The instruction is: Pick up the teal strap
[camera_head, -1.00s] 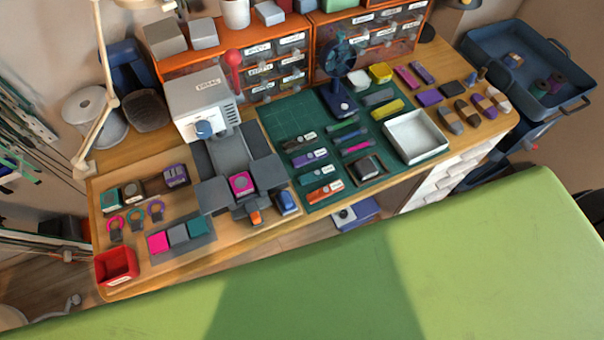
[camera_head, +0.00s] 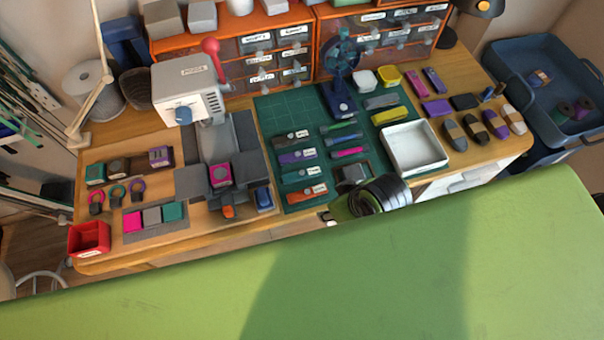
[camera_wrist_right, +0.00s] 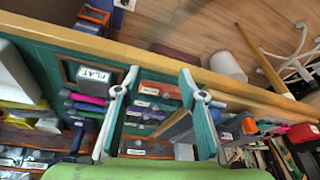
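The teal strap (camera_head: 301,174) lies flat on the green cutting mat, with a pale label at its right end. It is between a purple strap (camera_head: 297,157) and an orange strap (camera_head: 303,191). My right gripper (camera_wrist_right: 158,82) is open and empty in the right wrist view. The teal strap (camera_wrist_right: 150,104) shows there beyond and between its fingers, with a gap to them. In the head view a dark, ringed part of my right arm is at the table's front edge, right of the straps. My left gripper is not in view.
A dark strap (camera_head: 291,138) lies behind the purple one. A dark labelled block (camera_head: 352,175) and a white tray (camera_head: 414,148) are to the right. A grey press (camera_head: 190,90) stands left of the mat (camera_head: 287,113). A green surface (camera_head: 400,260) fills the foreground.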

